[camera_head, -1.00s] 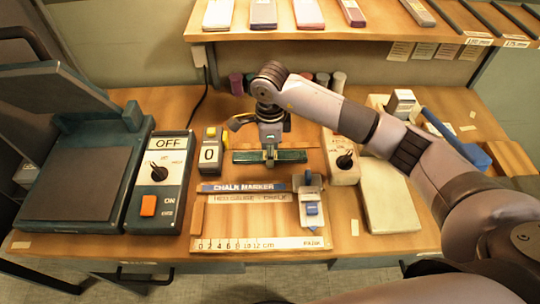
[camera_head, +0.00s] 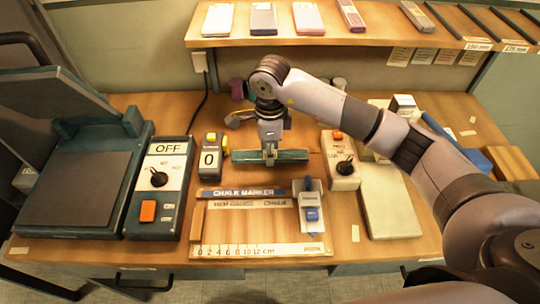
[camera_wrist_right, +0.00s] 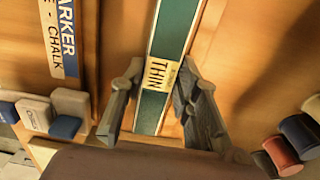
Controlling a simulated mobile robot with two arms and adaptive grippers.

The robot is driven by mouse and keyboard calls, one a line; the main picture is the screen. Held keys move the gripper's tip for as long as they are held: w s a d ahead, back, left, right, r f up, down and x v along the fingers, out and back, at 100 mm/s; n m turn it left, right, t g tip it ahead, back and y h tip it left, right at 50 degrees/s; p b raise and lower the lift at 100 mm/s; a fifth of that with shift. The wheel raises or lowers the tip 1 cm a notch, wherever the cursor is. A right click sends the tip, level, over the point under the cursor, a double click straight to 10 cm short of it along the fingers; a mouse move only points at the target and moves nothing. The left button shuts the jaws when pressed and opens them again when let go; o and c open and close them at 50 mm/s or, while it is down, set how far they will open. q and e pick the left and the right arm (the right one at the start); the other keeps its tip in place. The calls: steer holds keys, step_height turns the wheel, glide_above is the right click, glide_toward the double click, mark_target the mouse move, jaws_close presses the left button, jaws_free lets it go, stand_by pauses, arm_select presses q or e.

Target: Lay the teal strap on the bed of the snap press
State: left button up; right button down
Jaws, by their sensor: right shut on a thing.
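The teal strap (camera_head: 292,155) is a long straight bar, held crosswise over the middle of the bench in the head view. In the right wrist view the strap (camera_wrist_right: 178,28) carries a yellow "THIN" label. My right gripper (camera_head: 269,157) is shut on the strap near its middle; its fingers (camera_wrist_right: 160,80) flank it in the wrist view. The press (camera_head: 72,185) stands at the far left, its lid (camera_head: 55,92) tilted up and its dark flat bed bare. My left gripper is not in view.
A control box (camera_head: 160,185) reading "OFF" stands right of the press. A counter (camera_head: 209,157) reading "0" sits between it and the strap. A chalk gauge with a ruler (camera_head: 262,249) lies in front. A knobbed box (camera_head: 341,165) and pale block (camera_head: 390,200) are at right.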

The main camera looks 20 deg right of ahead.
step_height(320, 180, up, 17)
steer(key=s+d+f+n, duration=0.1)
steer(key=s+f+n, duration=0.2)
steer(key=n, duration=0.4)
steer(key=s+d+f+n, duration=0.1)
steer(key=s+f+n, duration=0.2)
steer(key=s+n, duration=0.3)
steer(key=s+d+f+n, duration=0.2)
steer(key=s+n, duration=0.3)
steer(key=n, duration=0.3)
steer(key=shift+f, duration=0.85)
steer(key=shift+d, duration=0.1)
